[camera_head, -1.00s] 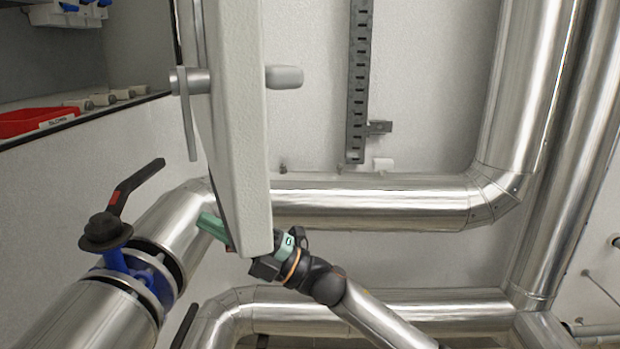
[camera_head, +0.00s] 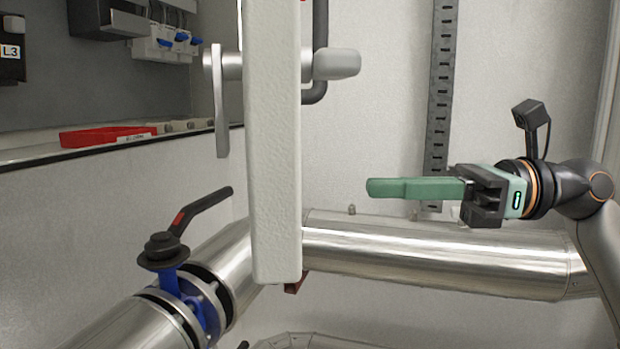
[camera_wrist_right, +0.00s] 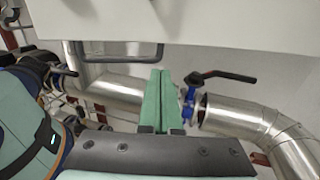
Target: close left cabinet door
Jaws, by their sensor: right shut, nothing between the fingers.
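The cabinet door (camera_head: 274,150) stands open, seen nearly edge-on as a pale textured slab in the head view. A latch lever (camera_head: 221,100) is on its left side and a grey knob (camera_head: 337,64) on its right. The open cabinet (camera_head: 190,60) is at the upper left. My right gripper (camera_head: 372,188) comes in from the right, its green fingers shut and empty, pointing left at the door with a gap between. In the right wrist view the shut fingers (camera_wrist_right: 157,98) point toward a pale panel's lower edge. My left gripper is not in view.
A red tray (camera_head: 105,137) lies inside the cabinet. Silver pipes (camera_head: 440,258) run below and behind the door. A blue valve with a black handle (camera_head: 205,212) is at lower left. A slotted metal rail (camera_head: 440,90) is on the back wall.

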